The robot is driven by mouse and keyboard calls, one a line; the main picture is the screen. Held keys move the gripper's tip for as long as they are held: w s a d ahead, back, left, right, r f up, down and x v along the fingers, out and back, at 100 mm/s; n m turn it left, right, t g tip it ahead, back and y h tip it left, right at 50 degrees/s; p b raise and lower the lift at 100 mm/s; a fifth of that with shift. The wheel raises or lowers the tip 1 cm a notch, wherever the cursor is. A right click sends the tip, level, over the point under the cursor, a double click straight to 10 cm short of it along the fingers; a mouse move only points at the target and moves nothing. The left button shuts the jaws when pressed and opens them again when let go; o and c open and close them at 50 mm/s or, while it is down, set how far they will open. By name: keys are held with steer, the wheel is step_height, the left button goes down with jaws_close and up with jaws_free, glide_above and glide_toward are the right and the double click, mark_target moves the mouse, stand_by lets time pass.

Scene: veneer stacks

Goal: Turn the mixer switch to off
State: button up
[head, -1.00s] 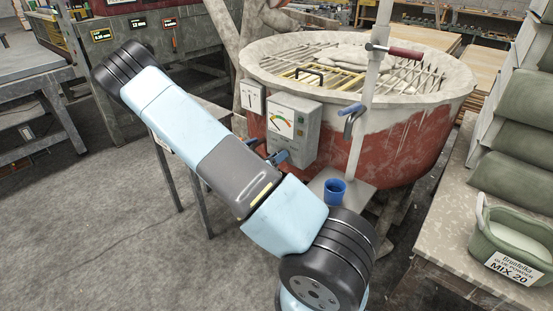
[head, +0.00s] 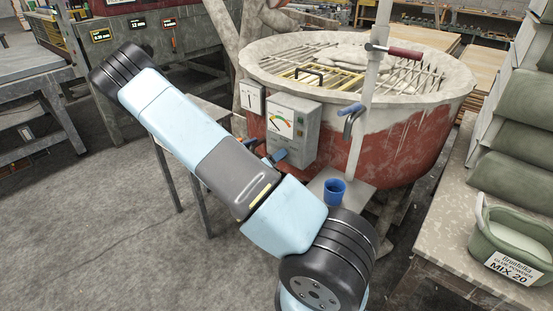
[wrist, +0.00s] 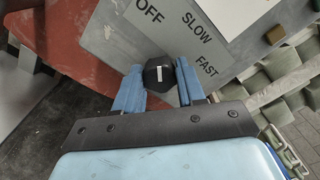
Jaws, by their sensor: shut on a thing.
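The mixer switch (wrist: 160,75) is a black knob with a short white mark, on a grey panel lettered OFF, SLOW and FAST in the wrist view. The mark points up the picture, roughly toward the word OFF (wrist: 150,10). My gripper (wrist: 160,82) is shut on the knob, one blue finger on each side. In the head view my gripper (head: 272,157) is at the lower part of the grey control box (head: 281,128) on the red mixer tub (head: 410,140). The knob itself is hidden there.
A second small grey box (head: 251,97) sits left of the control box. A blue cup (head: 334,192) stands on a ledge below the tub. A bench with a green tub (head: 512,240) is at the right. The floor at the left is open.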

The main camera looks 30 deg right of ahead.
steer(key=o, duration=1.1)
steer(key=shift+c, duration=0.2)
steer(key=v, duration=1.3)
steer(key=shift+a, duration=0.4)
steer(key=shift+s, duration=0.1)
steer(key=s+a+r+m+y, duration=0.2)
steer(key=s+r+m+y, duration=0.3)
steer(key=r+m, duration=0.5)
steer(key=s+a+r+m+y, duration=0.2)
steer(key=s+r+m+y, duration=0.4)
steer(key=r, duration=0.8)
steer(key=s+a+r+m+y, duration=0.2)
steer(key=s+r+m+y, duration=0.4)
steer(key=s+r+m, duration=0.4)
step_height(320, 180, up, 2)
steer(key=m, duration=0.6)
steer(key=shift+g, duration=0.3)
